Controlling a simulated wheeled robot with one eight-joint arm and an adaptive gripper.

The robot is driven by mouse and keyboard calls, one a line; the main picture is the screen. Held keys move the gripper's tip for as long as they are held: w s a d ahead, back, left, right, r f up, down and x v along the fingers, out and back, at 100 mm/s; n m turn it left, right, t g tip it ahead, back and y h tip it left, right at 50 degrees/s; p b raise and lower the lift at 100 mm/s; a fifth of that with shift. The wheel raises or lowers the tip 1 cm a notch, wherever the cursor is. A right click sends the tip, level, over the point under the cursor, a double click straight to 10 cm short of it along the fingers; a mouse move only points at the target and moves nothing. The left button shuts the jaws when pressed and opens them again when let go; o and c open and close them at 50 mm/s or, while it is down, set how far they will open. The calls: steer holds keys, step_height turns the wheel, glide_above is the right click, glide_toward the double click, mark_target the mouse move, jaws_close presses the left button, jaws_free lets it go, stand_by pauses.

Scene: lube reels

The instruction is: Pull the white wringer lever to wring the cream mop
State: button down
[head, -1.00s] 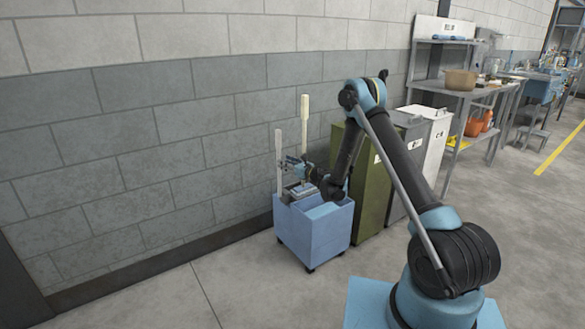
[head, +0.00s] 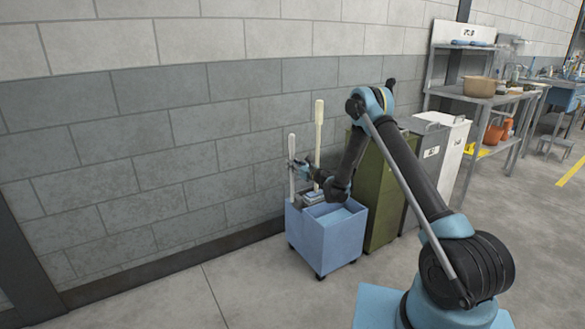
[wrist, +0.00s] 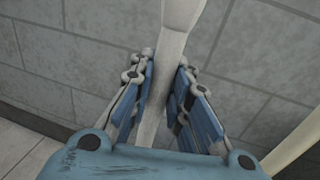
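The white wringer lever (head: 292,172) stands nearly upright at the left back of the blue mop bucket (head: 330,240). My gripper (head: 301,168) is at the lever, above the bucket's back left part. In the wrist view the lever (wrist: 178,45) runs between the two blue-padded fingers of my gripper (wrist: 166,85), which lie close against it on both sides. The cream mop handle (head: 318,135) stands upright just right of the lever, and part of it shows at the right edge of the wrist view (wrist: 297,142). The mop head is hidden.
A grey block wall (head: 150,150) rises close behind the bucket. An olive bin (head: 383,195), a grey bin (head: 428,150) and a white bin (head: 457,150) stand to its right. A shelf bench (head: 500,98) is farther right. The floor (head: 240,290) in front is clear.

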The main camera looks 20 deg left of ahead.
steer(key=shift+t+y, duration=0.5)
steer(key=shift+y, duration=0.4)
steer(key=shift+s+v, duration=0.15)
steer(key=shift+v, duration=1)
steer(key=shift+s+v, duration=0.15)
steer(key=shift+v, duration=0.95)
steer(key=shift+a+r, duration=0.1)
steer(key=shift+r, duration=0.05)
